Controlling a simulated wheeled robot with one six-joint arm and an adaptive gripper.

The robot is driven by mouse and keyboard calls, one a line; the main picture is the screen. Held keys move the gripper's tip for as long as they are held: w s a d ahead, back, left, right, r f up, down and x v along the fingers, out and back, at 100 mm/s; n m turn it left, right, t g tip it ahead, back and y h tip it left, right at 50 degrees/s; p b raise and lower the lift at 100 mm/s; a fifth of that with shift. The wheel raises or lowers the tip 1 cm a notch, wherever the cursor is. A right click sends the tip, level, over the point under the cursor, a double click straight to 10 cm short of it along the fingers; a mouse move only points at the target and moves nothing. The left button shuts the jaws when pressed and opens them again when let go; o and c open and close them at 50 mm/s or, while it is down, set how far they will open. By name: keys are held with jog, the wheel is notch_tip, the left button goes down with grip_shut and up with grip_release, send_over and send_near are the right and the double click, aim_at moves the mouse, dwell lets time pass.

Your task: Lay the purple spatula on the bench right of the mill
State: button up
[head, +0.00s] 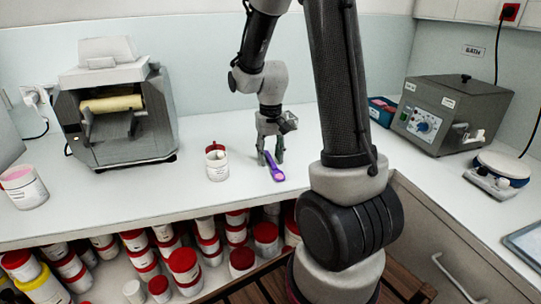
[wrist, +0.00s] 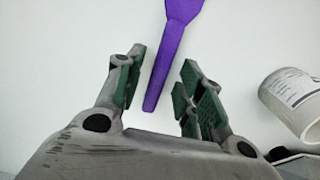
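The purple spatula (head: 273,170) lies on the white bench (head: 232,190), to the right of the grey mill (head: 118,125) with its pale yellow roller, with a white and red jar between them. Its wider end shows a pink patch and points toward the front of the bench. My gripper (head: 271,161) is low over the bench at the spatula's handle end, pointing down. In the wrist view, the spatula's handle (wrist: 163,65) runs between the two fingers of my gripper (wrist: 160,82), with a gap on each side. The gripper is open and holds nothing.
A white jar with a red rim (head: 216,162) stands close left of my gripper; a jar (wrist: 295,98) is at the wrist view's right. Another tub (head: 22,187) is at far left. A grey bath unit (head: 450,112) and scale (head: 497,175) stand right. Red-lidded jars fill the shelf below.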

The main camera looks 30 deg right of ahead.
aim_at(271, 159)
notch_tip(271, 159, up, 12)
jog(key=s+a+r+n+t, duration=0.1)
jog(key=s+a+r+t, duration=0.1)
jog(key=s, duration=0.7)
jog(key=s+a+r+n+t, duration=0.1)
jog(key=s+r, duration=0.3)
jog(key=s, duration=0.5)
jog(key=shift+s+a+r+n+t, duration=0.3)
jog(key=shift+a+r+n+t, duration=0.05)
jog(key=shift+n+t, duration=0.25)
